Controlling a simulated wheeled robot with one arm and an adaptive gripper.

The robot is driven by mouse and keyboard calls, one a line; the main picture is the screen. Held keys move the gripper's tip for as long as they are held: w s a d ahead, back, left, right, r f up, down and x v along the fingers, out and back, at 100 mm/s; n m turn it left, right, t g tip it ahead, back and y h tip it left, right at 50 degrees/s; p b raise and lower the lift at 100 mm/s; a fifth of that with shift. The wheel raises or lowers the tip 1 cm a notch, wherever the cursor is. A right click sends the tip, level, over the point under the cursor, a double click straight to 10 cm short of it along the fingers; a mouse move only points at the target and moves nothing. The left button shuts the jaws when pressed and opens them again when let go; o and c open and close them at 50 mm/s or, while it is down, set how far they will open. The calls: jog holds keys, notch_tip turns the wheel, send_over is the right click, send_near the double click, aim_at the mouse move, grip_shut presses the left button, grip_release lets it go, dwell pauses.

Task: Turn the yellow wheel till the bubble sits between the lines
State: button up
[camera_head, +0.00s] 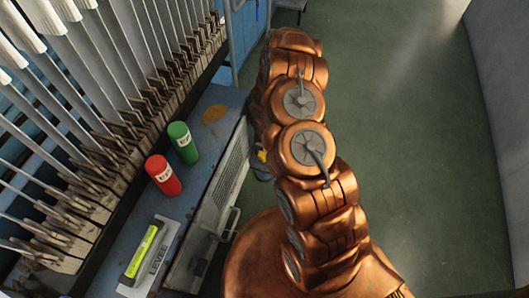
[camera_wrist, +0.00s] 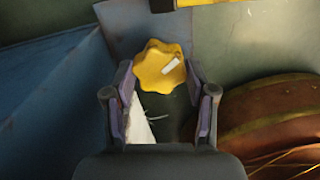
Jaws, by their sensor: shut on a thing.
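The yellow wheel (camera_wrist: 152,58), lobed with a white mark on its face, sits between the two fingers of my gripper (camera_wrist: 160,78) in the wrist view. My gripper is shut on it. In the head view only a small yellow bit of the wheel (camera_head: 262,156) shows beside my arm, low at the cabinet's side; my arm hides the rest. The yellow-green level vial (camera_head: 143,250) lies on a grey plate marked LEVEL (camera_head: 160,262) at the lower left. The bubble and the lines are too small to make out.
A red can (camera_head: 163,175) and a green can (camera_head: 183,142) stand on the blue bench top (camera_head: 216,130). Green floor (camera_head: 430,130) is open at the right.

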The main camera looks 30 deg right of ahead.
jog(key=shift+n, duration=2.2)
jog(key=o, duration=1.2)
jog(key=shift+c, duration=0.2)
jog(key=shift+r, duration=0.15)
notch_tip(320, 180, up, 12)
